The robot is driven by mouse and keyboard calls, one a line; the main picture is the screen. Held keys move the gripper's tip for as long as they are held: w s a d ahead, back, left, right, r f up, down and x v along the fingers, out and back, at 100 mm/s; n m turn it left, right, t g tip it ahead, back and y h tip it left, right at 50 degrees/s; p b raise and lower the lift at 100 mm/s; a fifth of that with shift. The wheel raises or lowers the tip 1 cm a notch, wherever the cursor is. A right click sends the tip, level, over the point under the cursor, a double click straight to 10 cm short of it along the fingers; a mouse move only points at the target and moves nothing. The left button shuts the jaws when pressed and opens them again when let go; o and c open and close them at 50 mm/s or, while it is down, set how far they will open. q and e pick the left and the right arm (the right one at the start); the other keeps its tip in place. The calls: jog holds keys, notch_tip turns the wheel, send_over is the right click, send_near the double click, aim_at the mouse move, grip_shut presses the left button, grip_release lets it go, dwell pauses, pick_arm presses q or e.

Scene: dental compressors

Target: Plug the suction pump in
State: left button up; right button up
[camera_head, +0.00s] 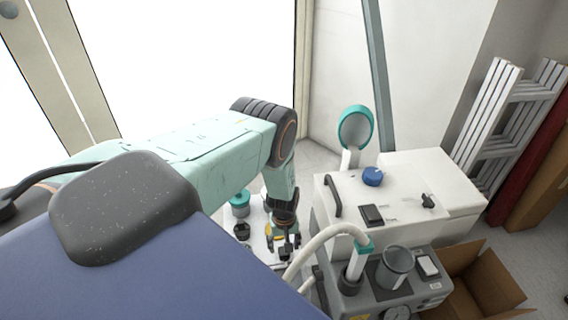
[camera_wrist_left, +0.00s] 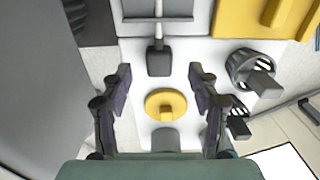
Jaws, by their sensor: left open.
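My left gripper (camera_head: 286,240) reaches down over a low white surface left of the machines in the head view. In the left wrist view its two dark fingers (camera_wrist_left: 160,78) are spread apart, with nothing held between them. A round yellow disc (camera_wrist_left: 165,104) lies below, in line with the gap between the fingers. A dark block (camera_wrist_left: 159,61) on a pale stem lies just beyond the fingertips; I cannot tell whether it is the plug. A grey machine with a gauge, hose and cup (camera_head: 350,303) may be the suction pump. My right gripper is not in view.
A white box with a blue knob (camera_head: 455,190) stands behind the grey machine. An open cardboard box (camera_head: 488,280) and a white ladder (camera_head: 500,110) are at the right. A dark ribbed cup (camera_wrist_left: 240,65) and a yellow part (camera_wrist_left: 240,15) lie near the gripper's right finger.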

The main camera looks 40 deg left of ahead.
aim_at(284, 253)
pick_arm(q)
notch_tip(284, 253, down, 5)
jog(key=b, duration=0.3)
jog(key=shift+d+r, duration=0.1)
jog(key=shift+r, duration=0.1)
jog(key=c, duration=1.2)
notch_tip(284, 253, up, 10)
jog(key=p, duration=0.6)
